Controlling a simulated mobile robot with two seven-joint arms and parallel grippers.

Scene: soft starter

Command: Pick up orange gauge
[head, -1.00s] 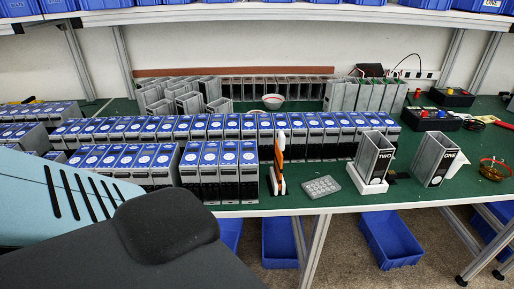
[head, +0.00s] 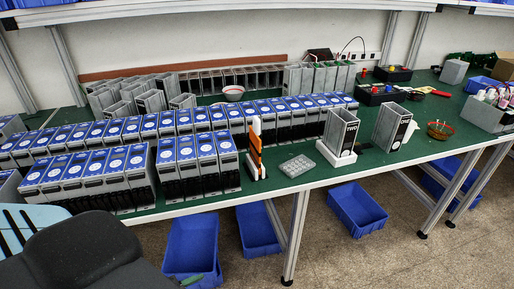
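The orange gauge (head: 256,150) stands upright in the head view, close to the front edge of the green table. It is orange with white parts and has a dark piece at its lower side. It stands between the rows of blue-topped grey units and a small grey tray with round pockets (head: 296,166). Neither of my grippers shows in the head view.
Blue-topped units (head: 198,165) stand close on the gauge's left. Two open grey housings (head: 390,127) stand to its right, one in a white base (head: 336,155). A bowl (head: 233,93) sits behind. Blue bins (head: 357,207) lie below the table.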

